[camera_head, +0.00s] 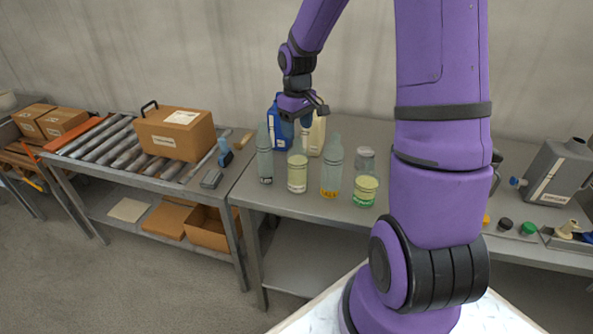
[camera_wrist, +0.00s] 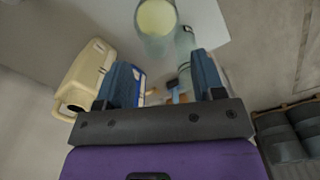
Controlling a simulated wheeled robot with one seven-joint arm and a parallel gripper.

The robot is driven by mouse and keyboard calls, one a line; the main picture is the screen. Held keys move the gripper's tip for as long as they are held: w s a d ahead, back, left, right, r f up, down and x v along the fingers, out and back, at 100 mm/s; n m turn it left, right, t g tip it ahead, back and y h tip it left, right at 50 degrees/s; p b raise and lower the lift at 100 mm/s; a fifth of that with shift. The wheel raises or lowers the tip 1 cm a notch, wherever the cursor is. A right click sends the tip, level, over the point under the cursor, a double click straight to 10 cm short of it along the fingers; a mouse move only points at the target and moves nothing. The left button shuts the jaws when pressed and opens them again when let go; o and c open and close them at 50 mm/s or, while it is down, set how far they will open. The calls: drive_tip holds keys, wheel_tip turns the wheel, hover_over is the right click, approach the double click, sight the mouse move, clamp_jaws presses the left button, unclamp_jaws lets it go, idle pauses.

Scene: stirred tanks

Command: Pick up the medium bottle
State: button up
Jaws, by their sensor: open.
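The left bottle (camera_head: 264,158) is slimmer, and the right bottle (camera_head: 332,172) has a yellow label low down. Which one is the medium bottle I cannot tell for sure. My gripper (camera_head: 298,117) is open and empty above the bench, over the area between the bottles and in front of the jugs. In the wrist view my gripper (camera_wrist: 165,78) has its blue fingers apart. A clear bottle (camera_wrist: 185,45), seemingly the left one, shows beside the right finger, partly hidden by it.
A small glass jar (camera_head: 366,157) is behind. A blue jug (camera_head: 275,133) and a cream jug (camera_head: 317,137) stand at the back. A roller conveyor (camera_head: 110,145) with a carton is left.

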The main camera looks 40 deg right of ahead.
sight(298, 139)
drive_tip(key=shift+w+d+f, duration=0.15)
drive_tip(key=shift+f, duration=1.4)
drive_tip(key=shift+w+d+f, duration=0.1)
drive_tip(key=shift+f, duration=1.45)
clamp_jaws()
